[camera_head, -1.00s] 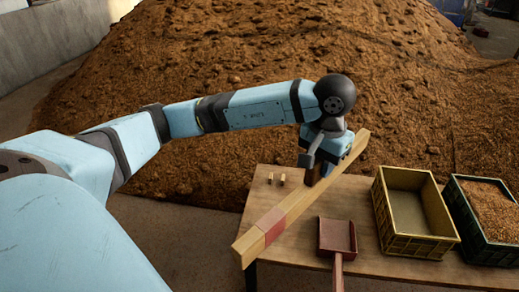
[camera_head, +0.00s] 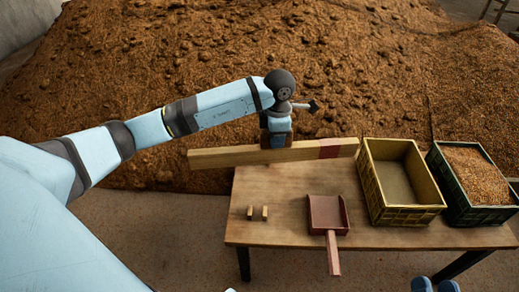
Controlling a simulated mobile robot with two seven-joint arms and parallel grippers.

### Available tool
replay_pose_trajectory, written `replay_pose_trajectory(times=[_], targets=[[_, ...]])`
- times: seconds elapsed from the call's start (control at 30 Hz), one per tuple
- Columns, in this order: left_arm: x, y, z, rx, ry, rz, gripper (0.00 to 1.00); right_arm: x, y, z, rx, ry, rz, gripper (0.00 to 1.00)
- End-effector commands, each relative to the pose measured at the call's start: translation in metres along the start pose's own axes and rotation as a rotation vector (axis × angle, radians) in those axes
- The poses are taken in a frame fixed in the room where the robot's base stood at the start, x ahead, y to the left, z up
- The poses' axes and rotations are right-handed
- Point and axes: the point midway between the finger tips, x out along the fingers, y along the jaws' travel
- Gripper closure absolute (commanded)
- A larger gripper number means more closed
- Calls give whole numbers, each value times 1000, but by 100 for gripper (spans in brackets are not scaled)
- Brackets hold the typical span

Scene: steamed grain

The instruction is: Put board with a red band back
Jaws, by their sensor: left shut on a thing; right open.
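The board (camera_head: 220,157) is a long pale wooden bar with a red band (camera_head: 330,149) near its right end. My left gripper (camera_head: 277,143) is shut on it near the middle, from above. The board lies nearly level across the picture, over the table's back edge and beyond it to the left. Its right end is close to the yellow crate in the picture; I cannot tell whether they touch. The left fingertips are largely hidden. Two blue tips at the bottom edge appear to be my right gripper (camera_head: 435,286), apart and empty, mostly cut off.
A large brown grain heap (camera_head: 180,80) rises behind. The table's left part is mostly clear.

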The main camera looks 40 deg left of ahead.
Motion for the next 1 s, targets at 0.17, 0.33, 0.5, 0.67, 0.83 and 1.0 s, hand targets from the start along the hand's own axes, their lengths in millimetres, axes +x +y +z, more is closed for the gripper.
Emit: replay_pose_trajectory(times=[0.17,0.33,0.5,0.67,0.83,1.0], targets=[[35,20,-12,-535,3,-3,100,0,0,0,-1,-5,1,57],[65,35,-26,-984,3,-2,100,0,0,1,-1,-9,3,57],[85,44,-36,-1281,0,-1,100,0,1,1,-1,-10,4,57],[94,48,-41,-1400,-2,0,100,0,1,3,0,-11,5,57],[104,48,-41,-1417,-2,-1,100,-1,0,7,10,5,-1,57],[120,48,-41,-1414,-2,-1,100,-2,-8,-1,31,67,-32,57]])
